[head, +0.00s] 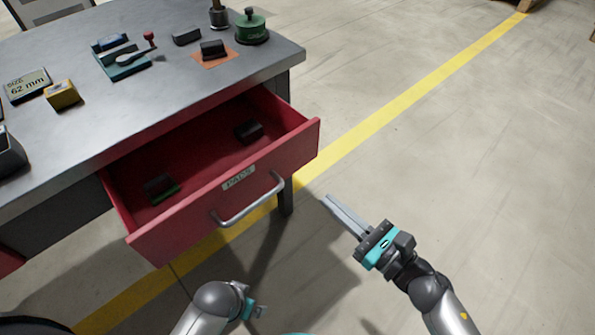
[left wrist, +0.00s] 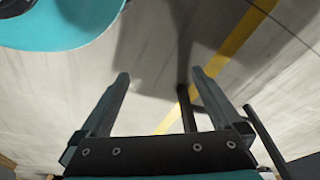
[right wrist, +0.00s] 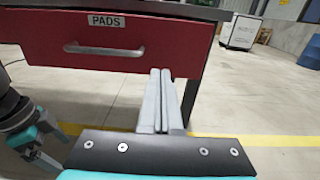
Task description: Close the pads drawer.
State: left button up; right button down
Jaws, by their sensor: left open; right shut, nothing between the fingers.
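The red pads drawer (head: 222,196) stands pulled out from the grey workbench, with its "PADS" label and grey bar handle (head: 248,202) on the front. Two dark pads (head: 160,187) lie inside, one near each side. The drawer front also shows in the right wrist view (right wrist: 180,45). My right gripper (head: 330,200) is shut and empty, to the right of the handle and apart from the drawer front. In the right wrist view its fingers point toward the drawer's lower right edge. My left gripper (left wrist: 160,85) is open and empty over the floor; its fingers are barely visible in the head view.
The bench top (head: 160,85) holds a yellow block (head: 62,95), a teal tray (head: 122,62), a green round piece (head: 251,27) and several other small items. A bench leg (head: 286,198) stands behind the drawer's right end. The floor to the right is clear.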

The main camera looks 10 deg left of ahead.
jog(key=b, duration=0.1)
send_near(286, 162)
jog(key=x, duration=0.5)
jog(key=shift+a, duration=0.2)
jog(key=shift+x, duration=0.8)
pick_arm(q)
jog(key=shift+w+d+r, duration=0.1)
jog(key=shift+w+r, duration=0.25)
jog(key=shift+r, duration=0.25)
jog(key=shift+w+d+r, duration=0.1)
jog(key=shift+w+r, duration=0.25)
jog(key=shift+r, duration=0.2)
